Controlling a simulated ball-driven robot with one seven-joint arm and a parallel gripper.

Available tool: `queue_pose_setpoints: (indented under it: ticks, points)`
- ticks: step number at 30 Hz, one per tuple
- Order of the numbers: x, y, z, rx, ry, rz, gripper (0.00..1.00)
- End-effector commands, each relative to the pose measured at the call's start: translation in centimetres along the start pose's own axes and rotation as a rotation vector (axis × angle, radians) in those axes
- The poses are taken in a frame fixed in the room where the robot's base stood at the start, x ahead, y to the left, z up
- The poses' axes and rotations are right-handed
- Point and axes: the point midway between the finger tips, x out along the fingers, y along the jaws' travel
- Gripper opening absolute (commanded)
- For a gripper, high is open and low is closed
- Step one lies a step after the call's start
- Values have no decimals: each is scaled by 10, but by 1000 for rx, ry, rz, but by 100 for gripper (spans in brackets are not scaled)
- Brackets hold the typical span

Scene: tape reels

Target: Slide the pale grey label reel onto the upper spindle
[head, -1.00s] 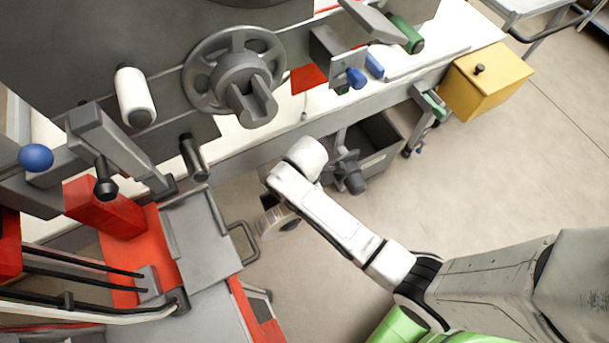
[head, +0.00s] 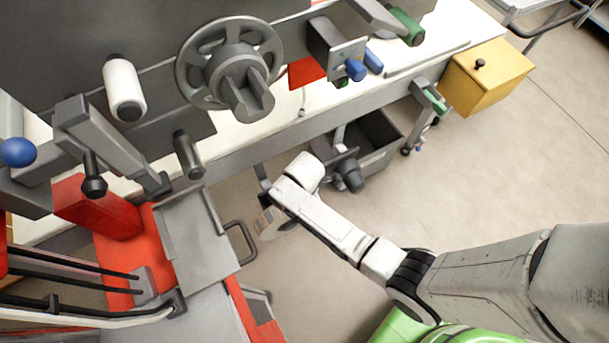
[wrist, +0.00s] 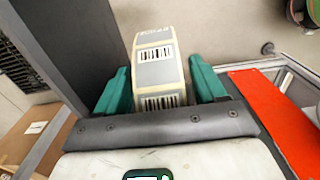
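The pale grey label reel (wrist: 158,60), with barcode labels on its rim, sits between the teal fingers of my gripper (wrist: 162,88) in the wrist view. Both fingers lie against its sides and the gripper is shut on it. In the head view a slice of the reel (head: 274,224) shows below the end of my white arm; my gripper is mostly hidden behind the arm there. The upper spindle (head: 240,85) looks to be the grey hub with a spoked disc on the machine front, up and left of the reel. It is empty and the reel is well apart from it.
A white roller (head: 124,85) and a grey peg (head: 189,155) stick out left of the hub. A blue knob (head: 355,70) is on its right. A red and grey cart (head: 195,240) stands at left, close to the reel. A dark bin (head: 385,155) is under the white ledge.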

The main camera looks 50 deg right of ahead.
Motion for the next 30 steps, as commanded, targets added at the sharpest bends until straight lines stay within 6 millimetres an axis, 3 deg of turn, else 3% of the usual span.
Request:
queue_pose_setpoints:
  ticks: [2, 21, 30]
  points:
    - [0, 0, 0, 0, 0, 0, 62]
    - [0, 0, 0, 0, 0, 0, 1]
    - [-2, 2, -1, 0, 1, 3, 0]
